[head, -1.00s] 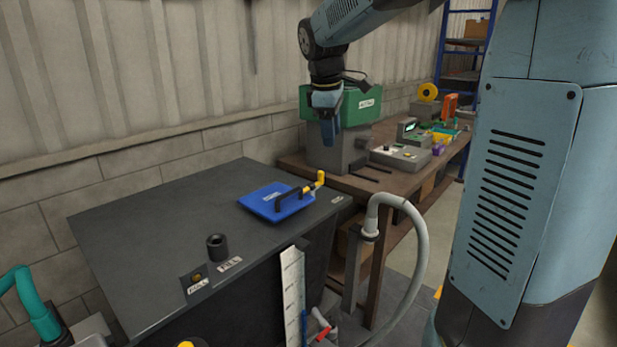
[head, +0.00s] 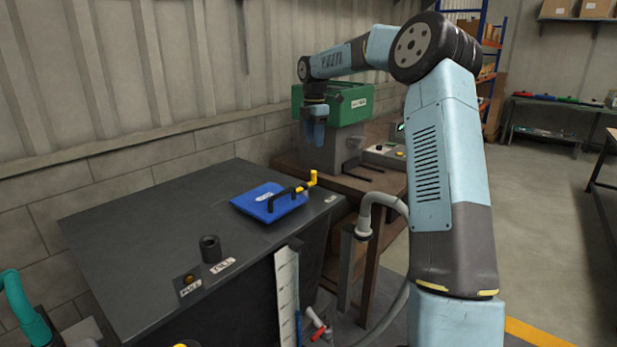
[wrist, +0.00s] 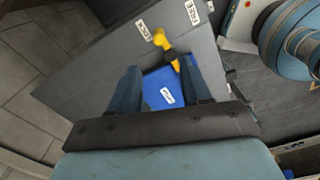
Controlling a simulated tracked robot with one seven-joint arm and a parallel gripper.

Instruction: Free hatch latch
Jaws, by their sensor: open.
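The blue hatch (head: 262,204) lies flat on top of the dark grey cabinet (head: 130,232), near its right end. In the wrist view my gripper (wrist: 162,80) is open and empty. Between and beyond its fingers show the blue hatch (wrist: 166,90) and the yellow handle (wrist: 162,40). The fingers cover the hatch's sides.
A black collar marked FILL (head: 210,248) and a labelled knob (head: 189,280) stand on the cabinet top. A workbench (head: 385,183) with a green-topped machine (head: 340,102) stands behind. A grey hose (head: 385,200) rises at the cabinet's right. A teal hose (head: 18,305) is at lower left.

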